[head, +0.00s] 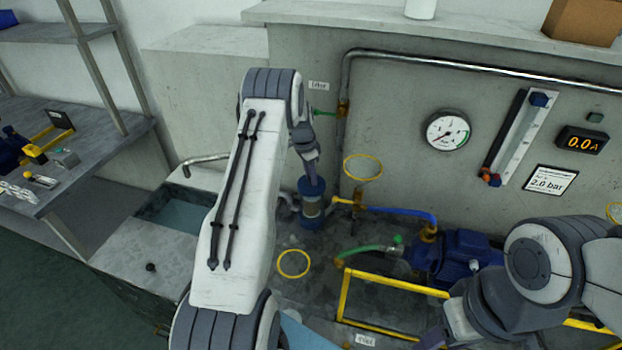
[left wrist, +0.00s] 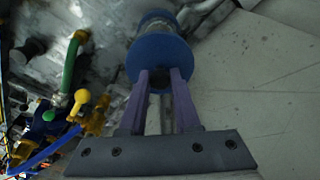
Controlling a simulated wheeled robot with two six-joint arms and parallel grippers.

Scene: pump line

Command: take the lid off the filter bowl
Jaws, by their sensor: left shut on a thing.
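The filter bowl (head: 311,212) stands upright by the wall, a small clear-brown cylinder with blue ends. Its round blue lid (left wrist: 160,55) faces the left wrist camera, with the bowl behind it. My left gripper (head: 313,180) comes down from above the bowl. Its purple fingers (left wrist: 160,78) are shut on the small dark knob in the middle of the lid. The lid looks in line with the bowl; I cannot tell whether there is a gap between them. My right gripper (head: 434,338) is only partly in view at the bottom edge, and its jaws do not show clearly.
A yellow ring (head: 293,263) lies on the bench in front of the bowl, and another yellow ring (head: 363,167) is at the wall pipe. A blue pump (head: 452,258), a green hose (head: 362,252) and a yellow rail (head: 395,283) are to the right. A sink (head: 180,212) is left.

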